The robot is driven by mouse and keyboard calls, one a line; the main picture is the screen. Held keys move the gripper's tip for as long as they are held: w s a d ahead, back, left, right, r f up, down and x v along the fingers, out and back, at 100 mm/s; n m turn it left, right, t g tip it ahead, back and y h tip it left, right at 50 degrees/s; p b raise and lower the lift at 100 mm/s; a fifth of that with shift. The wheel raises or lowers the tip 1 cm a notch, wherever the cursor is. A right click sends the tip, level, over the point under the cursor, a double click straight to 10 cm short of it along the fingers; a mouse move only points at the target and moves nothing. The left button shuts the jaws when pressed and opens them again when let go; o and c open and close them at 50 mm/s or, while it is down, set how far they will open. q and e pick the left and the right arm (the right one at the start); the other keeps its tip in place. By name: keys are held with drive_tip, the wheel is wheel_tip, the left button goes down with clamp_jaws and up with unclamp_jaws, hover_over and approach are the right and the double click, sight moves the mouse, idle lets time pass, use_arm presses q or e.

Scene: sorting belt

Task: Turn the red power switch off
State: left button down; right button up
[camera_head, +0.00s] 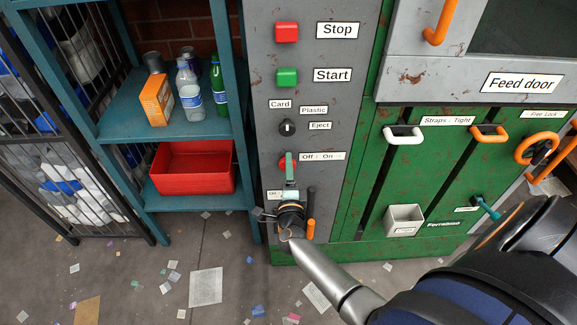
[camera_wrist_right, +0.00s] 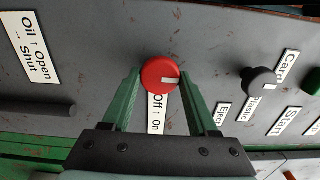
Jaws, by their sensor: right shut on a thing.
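The red power switch (camera_head: 287,158) is a round knob on the grey control panel, left of its "Off : On" label (camera_head: 323,156). In the right wrist view the red knob (camera_wrist_right: 157,73) carries a white mark that points to the picture's right, toward the panel's upper side. My right gripper (camera_head: 290,176) reaches up to the switch from below. Its green fingers (camera_wrist_right: 160,88) are shut on the knob, one on each side. In the head view the fingers hide the knob's lower part. My left gripper is not in view.
Above the switch are the black "Card/Plastic/Eject" knob (camera_head: 287,127), the green Start button (camera_head: 287,77) and the red Stop button (camera_head: 287,32). A dark bar handle (camera_wrist_right: 35,108) is near the "Oil" label. A teal shelf (camera_head: 121,122) with a red bin (camera_head: 190,182) stands left.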

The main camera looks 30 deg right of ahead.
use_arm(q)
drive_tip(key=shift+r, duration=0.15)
use_arm(e)
drive_tip(key=shift+n, duration=0.3)
drive_tip(key=o, duration=1.3)
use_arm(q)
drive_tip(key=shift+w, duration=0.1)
use_arm(e)
drive_tip(key=shift+o, duration=0.2)
drive_tip(key=shift+s, duration=0.1)
